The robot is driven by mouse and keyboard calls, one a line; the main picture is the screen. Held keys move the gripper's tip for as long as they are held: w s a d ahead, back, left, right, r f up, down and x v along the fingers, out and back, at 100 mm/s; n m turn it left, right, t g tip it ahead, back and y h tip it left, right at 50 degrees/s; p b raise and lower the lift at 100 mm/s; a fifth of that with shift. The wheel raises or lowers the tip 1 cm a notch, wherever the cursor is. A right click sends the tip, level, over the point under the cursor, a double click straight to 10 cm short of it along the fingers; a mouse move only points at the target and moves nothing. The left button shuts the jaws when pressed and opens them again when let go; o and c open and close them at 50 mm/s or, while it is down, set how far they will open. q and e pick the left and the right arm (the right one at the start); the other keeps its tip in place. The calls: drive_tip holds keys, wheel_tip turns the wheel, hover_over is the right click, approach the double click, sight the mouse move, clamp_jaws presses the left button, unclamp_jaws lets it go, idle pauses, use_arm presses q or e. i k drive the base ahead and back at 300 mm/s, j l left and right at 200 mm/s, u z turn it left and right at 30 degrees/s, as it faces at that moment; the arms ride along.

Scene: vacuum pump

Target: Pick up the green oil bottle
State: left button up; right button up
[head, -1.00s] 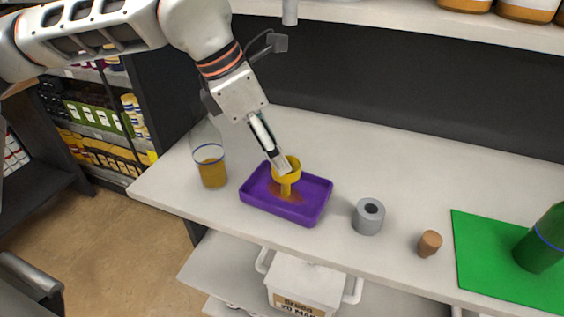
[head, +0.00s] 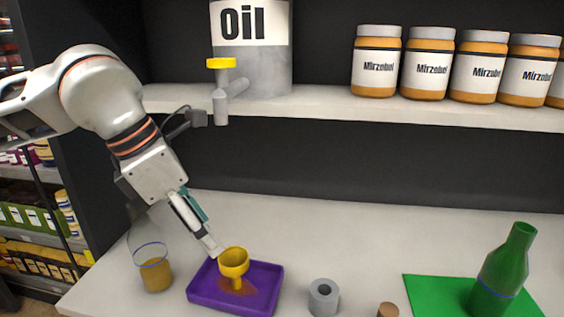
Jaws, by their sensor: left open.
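The green oil bottle (head: 502,272) stands upright and uncorked on a green mat (head: 424,296) at the right of the counter. A blue line rings its lower part. My left gripper (head: 214,246) is at the left, far from the bottle. It is open, with its fingertips right beside the rim of a yellow funnel (head: 234,263). The funnel stands in a purple tray (head: 268,285) with a brown-red stain. I cannot tell whether the fingers touch the funnel. My right gripper is not in view.
A glass beaker of amber liquid (head: 155,274) stands left of the tray. Above, a shelf (head: 330,108) holds an oil drum (head: 262,70) with a tap and several jars (head: 377,62). The counter behind is clear.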

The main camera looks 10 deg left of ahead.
sight(504, 270)
drive_tip(key=k, duration=1)
